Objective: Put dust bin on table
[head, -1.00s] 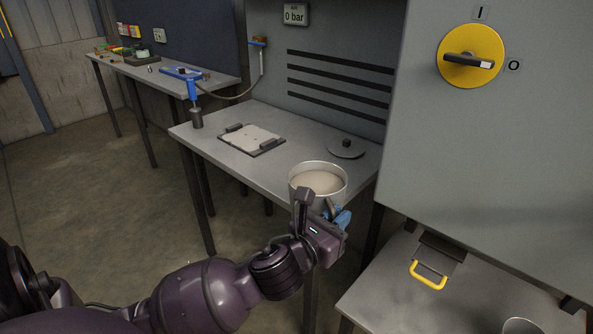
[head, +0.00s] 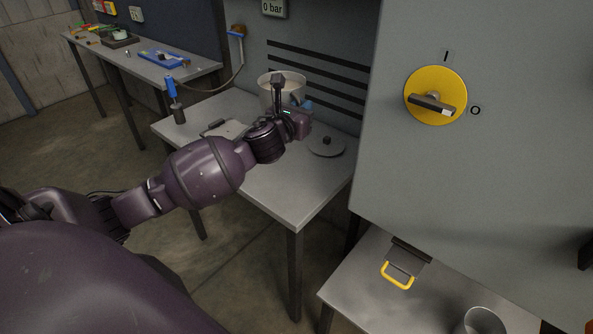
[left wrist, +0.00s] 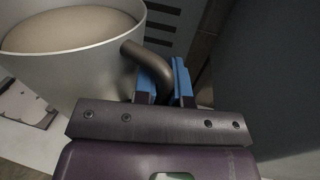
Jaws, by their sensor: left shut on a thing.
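The dust bin is a pale metal pot (head: 268,95) filled with light brown powder. My left gripper (head: 303,112) is shut on its curved side handle. In the left wrist view, the blue fingers (left wrist: 166,82) close around the handle, and the pot (left wrist: 70,82) fills the upper left, roughly upright. The grey table (head: 290,185) stands in the middle. The pot is over its far part, near the wall panel; my arm hides its base, so I cannot tell whether it touches the tabletop. My right gripper is out of view.
A flat round lid with a knob (head: 327,147) lies on the table right of my gripper. A light plate (head: 228,129) lies to the left, partly behind my arm. A grey cabinet with a yellow switch (head: 435,95) rises at right. The table's front is clear.

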